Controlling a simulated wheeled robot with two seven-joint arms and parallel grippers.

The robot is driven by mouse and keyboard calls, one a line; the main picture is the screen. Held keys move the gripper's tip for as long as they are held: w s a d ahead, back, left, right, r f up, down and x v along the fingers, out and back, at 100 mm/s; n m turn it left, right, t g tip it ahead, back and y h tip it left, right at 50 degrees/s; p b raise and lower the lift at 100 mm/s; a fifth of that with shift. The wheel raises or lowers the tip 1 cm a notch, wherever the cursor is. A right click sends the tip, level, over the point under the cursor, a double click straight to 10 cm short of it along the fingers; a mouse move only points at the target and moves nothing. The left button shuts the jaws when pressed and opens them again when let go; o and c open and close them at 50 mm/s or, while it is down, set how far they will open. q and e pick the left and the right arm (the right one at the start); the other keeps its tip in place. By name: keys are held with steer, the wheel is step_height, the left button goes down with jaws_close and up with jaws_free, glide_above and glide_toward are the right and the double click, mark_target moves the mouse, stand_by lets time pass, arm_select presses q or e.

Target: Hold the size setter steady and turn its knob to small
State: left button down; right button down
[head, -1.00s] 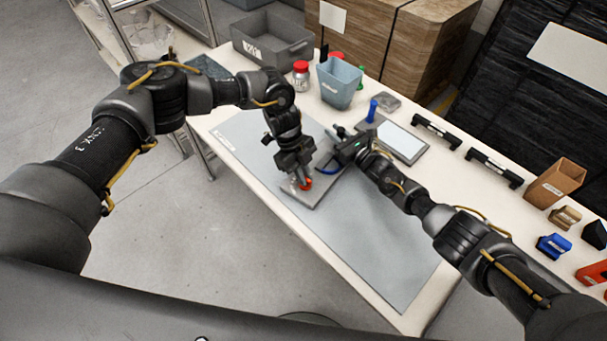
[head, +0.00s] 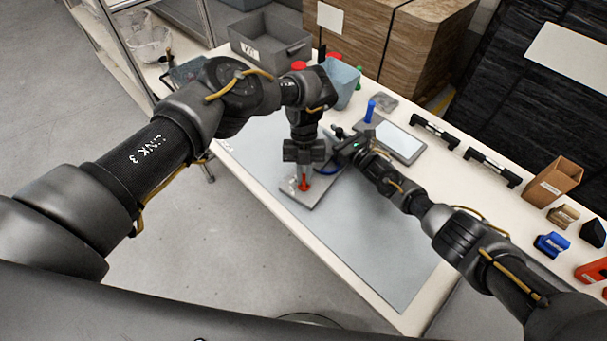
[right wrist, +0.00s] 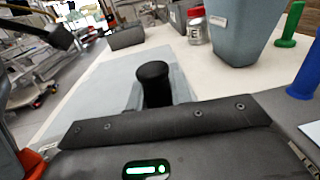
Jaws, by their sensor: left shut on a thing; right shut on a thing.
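The size setter (head: 322,188) is a grey plate on the grey mat, with an orange-red knob (head: 304,186) near its front left and a blue curved part (head: 328,171) further back. My left gripper (head: 304,178) points down from above and is shut on the knob, mostly covering it. My right gripper (head: 342,142) reaches in from the right and is shut at a dark post (head: 338,131) at the setter's back. In the right wrist view the round black top of this post (right wrist: 153,72) stands upright; the fingertips are hidden there.
A blue-grey bin (head: 343,82), a grey crate (head: 270,38) and a grey tablet-like panel (head: 400,142) stand behind. Black handles (head: 436,131), a brown box (head: 553,183) and a blue block (head: 552,245) line the right side. The mat's front part (head: 385,255) is clear.

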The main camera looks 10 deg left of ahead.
arm_select(q)
steer(key=shift+m, duration=0.6)
steer(key=c, duration=1.5)
jaws_free()
steer(key=v, duration=0.7)
steer(key=shift+w+d+r, duration=0.15)
steer(key=shift+r, duration=0.05)
arm_select(e)
steer(key=c, duration=1.2)
jaws_free()
